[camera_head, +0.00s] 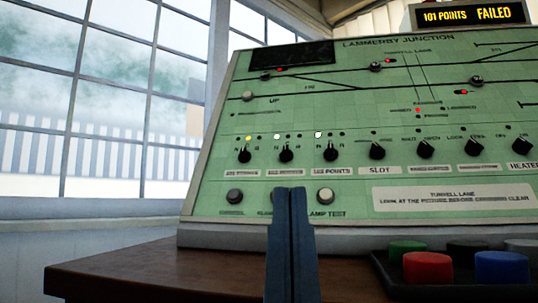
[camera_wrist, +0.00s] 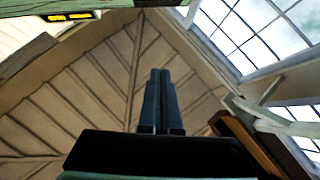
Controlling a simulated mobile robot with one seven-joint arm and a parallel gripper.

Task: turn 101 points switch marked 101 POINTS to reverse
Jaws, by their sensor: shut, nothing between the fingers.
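The switch labelled 101 POINTS (camera_head: 330,155) is a black rotary knob on the green sloping panel (camera_head: 225,200), third from the left in its row. A white lamp (camera_head: 318,134) is lit above its left side. The knob's exact pointing is too small to tell. My gripper (camera_head: 291,190) has its dark blue fingers pressed together and upright, below and left of that knob in the picture. It appears in front of the panel, covering part of the lower button row. The fingers also show closed and empty in the wrist view (camera_wrist: 160,72); the knob is not seen there.
Similar knobs flank the switch, including one labelled SLOT (camera_head: 377,151). A lamp test button (camera_head: 325,196) sits below it. An amber display (camera_head: 475,15) reads 101 POINTS FAILED. Red (camera_head: 427,267) and blue (camera_head: 502,267) blocks stand in a black tray at lower right.

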